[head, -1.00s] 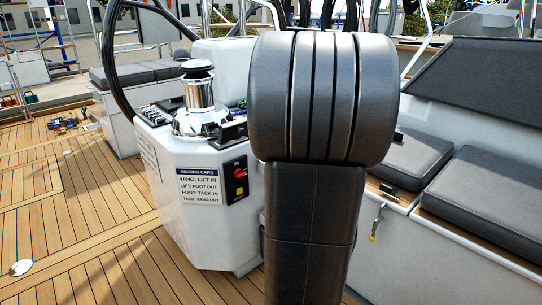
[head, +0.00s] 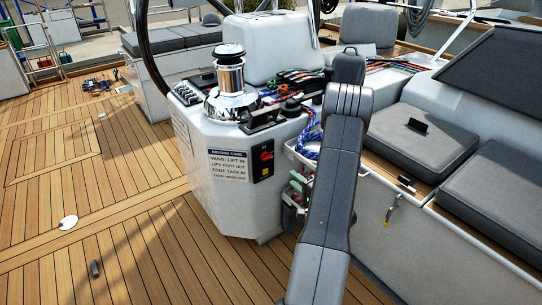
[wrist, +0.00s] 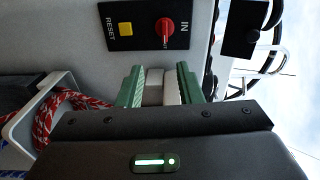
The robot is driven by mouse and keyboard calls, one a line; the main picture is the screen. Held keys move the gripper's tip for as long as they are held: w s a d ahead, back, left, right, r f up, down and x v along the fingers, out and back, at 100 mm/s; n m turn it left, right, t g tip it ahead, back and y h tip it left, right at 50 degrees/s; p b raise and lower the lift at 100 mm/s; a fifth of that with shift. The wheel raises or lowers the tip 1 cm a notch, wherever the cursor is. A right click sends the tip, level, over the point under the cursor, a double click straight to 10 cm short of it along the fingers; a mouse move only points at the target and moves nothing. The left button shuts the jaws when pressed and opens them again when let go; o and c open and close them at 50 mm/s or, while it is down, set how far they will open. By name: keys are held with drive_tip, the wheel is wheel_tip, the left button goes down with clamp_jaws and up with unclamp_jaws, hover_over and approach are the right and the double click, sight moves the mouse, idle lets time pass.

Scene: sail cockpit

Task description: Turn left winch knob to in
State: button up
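The red winch knob (head: 267,156) sits on a black plate on the front of the white console, under an IN label, with a yellow button below it. In the wrist view the red knob (wrist: 165,31) is at the top, beside IN, with the yellow RESET button (wrist: 125,29) to its left. A pale mark shows on the knob, but its exact setting is hard to tell. My gripper (wrist: 158,88) has two green fingers spread apart below the knob in that picture, with a gap and no contact with it.
A chrome winch (head: 229,84) stands on the console (head: 236,215), above a rigging card (head: 240,173). A side pocket with ropes (head: 302,150) lies right of the knob. Grey cushions (head: 425,140) line the right. Open teak deck (head: 130,200) lies left.

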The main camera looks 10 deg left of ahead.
sight(268, 159)
drive_tip(key=shift+y, duration=0.3)
drive_tip(key=b+x, duration=0.1)
drive_tip(key=x, duration=1.3)
drive_tip(key=shift+s+a+r, duration=0.1)
drive_tip(key=shift+s+r, duration=0.1)
clamp_jaws()
